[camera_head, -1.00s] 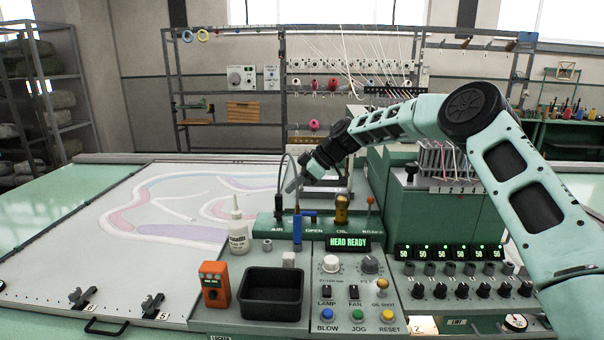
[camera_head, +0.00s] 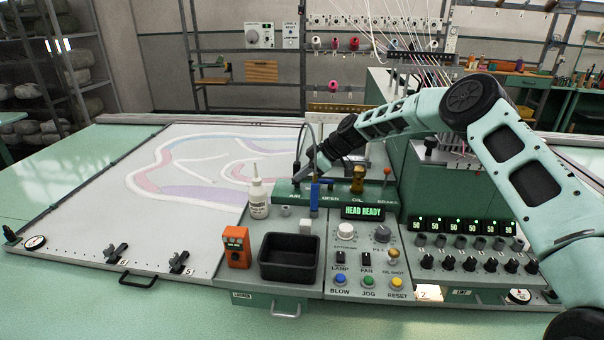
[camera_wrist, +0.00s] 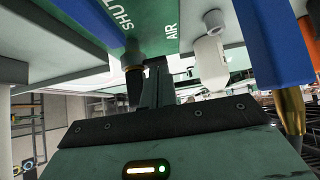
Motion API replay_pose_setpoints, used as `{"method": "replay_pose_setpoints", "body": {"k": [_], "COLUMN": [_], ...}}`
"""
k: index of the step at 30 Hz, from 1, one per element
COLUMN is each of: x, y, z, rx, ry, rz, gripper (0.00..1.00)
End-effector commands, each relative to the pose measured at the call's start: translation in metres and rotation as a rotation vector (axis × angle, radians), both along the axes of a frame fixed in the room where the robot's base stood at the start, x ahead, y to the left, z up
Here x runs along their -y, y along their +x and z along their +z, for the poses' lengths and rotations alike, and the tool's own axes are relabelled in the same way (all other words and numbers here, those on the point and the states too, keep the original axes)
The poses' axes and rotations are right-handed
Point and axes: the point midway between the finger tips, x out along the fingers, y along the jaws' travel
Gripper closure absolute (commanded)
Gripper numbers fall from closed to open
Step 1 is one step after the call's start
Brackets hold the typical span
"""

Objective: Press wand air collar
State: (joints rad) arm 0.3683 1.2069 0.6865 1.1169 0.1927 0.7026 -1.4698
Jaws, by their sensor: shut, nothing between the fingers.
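A blue wand (camera_head: 315,195) stands upright at the front of the green valve block (camera_head: 340,200), by its AIR and OPEN labels. In the wrist view its blue body (camera_wrist: 272,40) and brass end (camera_wrist: 292,108) are at the right. My gripper (camera_head: 303,176) is at the AIR end of the block, just behind the wand in the picture. In the wrist view my fingers (camera_wrist: 157,72) are shut and empty, next to the AIR label. A dark fitting with an orange ring (camera_wrist: 135,80) is close beside them; I cannot tell whether they touch.
A white bottle (camera_head: 258,198) stands left of the wand. An orange device (camera_head: 236,248) and a black tray (camera_head: 290,262) are on the console in front. A brass oil fitting (camera_head: 358,180) is to the right. A thin dark hose arches near my gripper.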

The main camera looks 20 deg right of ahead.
Motion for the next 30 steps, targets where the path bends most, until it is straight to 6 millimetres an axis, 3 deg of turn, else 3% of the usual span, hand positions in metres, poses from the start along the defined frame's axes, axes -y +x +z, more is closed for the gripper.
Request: {"method": "replay_pose_setpoints", "body": {"k": [12, 25, 30], "x": [0.001, 0.0, -0.012], "y": [0.0, -0.001, -0.001], "z": [-0.021, -0.019, 0.0], "rx": [0.001, -0.003, 0.001], "ry": [0.0, -0.003, -0.002], "rz": [-0.001, 0.001, 0.003], "gripper": [1.0, 1.0, 1.0]}}
